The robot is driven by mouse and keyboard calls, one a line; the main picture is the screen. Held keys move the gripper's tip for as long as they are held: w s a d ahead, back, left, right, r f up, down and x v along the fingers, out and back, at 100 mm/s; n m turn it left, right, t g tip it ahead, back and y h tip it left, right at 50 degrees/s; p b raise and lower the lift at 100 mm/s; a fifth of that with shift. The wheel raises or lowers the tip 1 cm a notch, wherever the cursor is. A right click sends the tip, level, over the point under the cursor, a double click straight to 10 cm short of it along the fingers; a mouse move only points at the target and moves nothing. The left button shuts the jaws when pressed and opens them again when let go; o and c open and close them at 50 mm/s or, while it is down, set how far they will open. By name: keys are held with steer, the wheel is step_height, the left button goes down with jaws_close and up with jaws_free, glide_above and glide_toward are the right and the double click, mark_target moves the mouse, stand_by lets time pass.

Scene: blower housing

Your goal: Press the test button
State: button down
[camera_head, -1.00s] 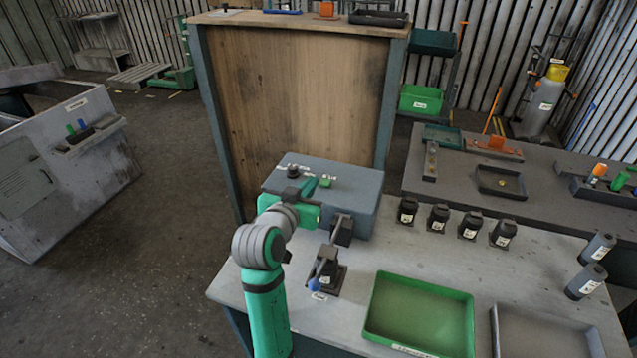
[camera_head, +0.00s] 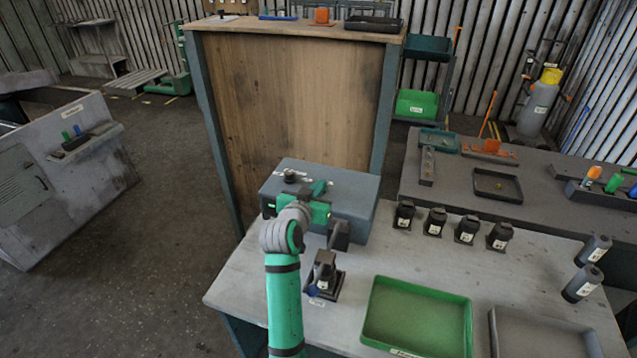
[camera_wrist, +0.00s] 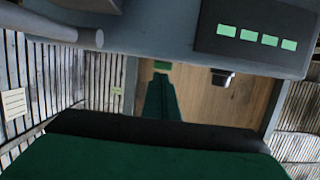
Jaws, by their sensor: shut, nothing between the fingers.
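The blower housing is a blue-grey box (camera_head: 352,190) on the bench, and it fills the top of the wrist view (camera_wrist: 170,45), which appears upside down. A black knob (camera_head: 290,176) stands on its top at the left; it also shows in the wrist view (camera_wrist: 222,78). A small green button-like part (camera_wrist: 162,67) shows at the top edge of the box. I cannot read which one is the test button. My gripper (camera_head: 319,189) is shut and empty over the box top. Its fingers (camera_wrist: 161,88) line up with the green part; contact cannot be told.
A dark panel with several green lights (camera_wrist: 258,37) is on the box. A black fixture (camera_head: 324,275) stands in front of it. Several black canisters (camera_head: 437,221) and a green tray (camera_head: 418,315) are to the right. A wooden panel (camera_head: 290,100) rises behind.

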steer(key=shift+f, duration=0.1)
steer(key=shift+f, duration=1.25)
steer(key=r, duration=0.3)
steer(key=s+r, duration=0.1)
steer(key=r, duration=0.1)
steer(key=shift+a+r, duration=0.15)
steer(key=shift+a, duration=0.15)
steer(key=v, duration=0.9)
steer(key=shift+d+r, duration=0.1)
steer(key=shift+r, duration=0.1)
